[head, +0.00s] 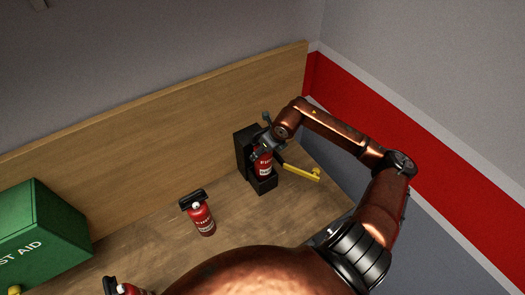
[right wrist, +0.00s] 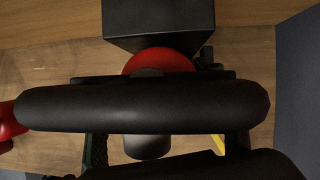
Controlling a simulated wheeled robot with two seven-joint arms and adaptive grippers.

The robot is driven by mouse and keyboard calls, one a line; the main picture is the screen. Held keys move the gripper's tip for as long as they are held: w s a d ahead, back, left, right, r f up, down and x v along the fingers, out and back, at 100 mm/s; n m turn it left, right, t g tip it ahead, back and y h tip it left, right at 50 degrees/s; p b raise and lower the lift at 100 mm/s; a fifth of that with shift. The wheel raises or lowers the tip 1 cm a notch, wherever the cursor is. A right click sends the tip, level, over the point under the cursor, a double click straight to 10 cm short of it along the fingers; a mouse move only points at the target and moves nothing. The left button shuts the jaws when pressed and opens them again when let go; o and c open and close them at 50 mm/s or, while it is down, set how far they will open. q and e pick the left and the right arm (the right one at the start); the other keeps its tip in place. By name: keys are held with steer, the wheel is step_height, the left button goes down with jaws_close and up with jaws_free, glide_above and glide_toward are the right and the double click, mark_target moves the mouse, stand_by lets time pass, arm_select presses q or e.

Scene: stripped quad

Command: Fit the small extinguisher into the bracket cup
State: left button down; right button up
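The black bracket (head: 243,155) stands near the wooden backboard, with its cup (head: 264,185) at the base. A small red extinguisher (head: 264,162) is upright in or just above the cup; the exact depth is hidden. My right gripper (head: 266,141) is at its top. In the right wrist view, the red shoulder (right wrist: 160,61) lies in front of the dark bracket (right wrist: 160,20). A thick black bar (right wrist: 140,110) crosses the view and hides much of the gripper. Its fingers (right wrist: 165,150) look spread, with gaps beside the grey stem. My left gripper is out of view.
A yellow bar (head: 301,173) sticks out right of the bracket. A second red extinguisher (head: 203,217) stands on the wooden bench (head: 160,225), with another (head: 126,289) at the bottom edge. A green first-aid box (head: 45,230) is at left. A red-striped wall (head: 390,115) rises at right.

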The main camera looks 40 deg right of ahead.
steer(key=shift+o, duration=0.7)
steer(key=b+v, duration=0.2)
steer(key=v, duration=1)
steer(key=shift+w, duration=0.1)
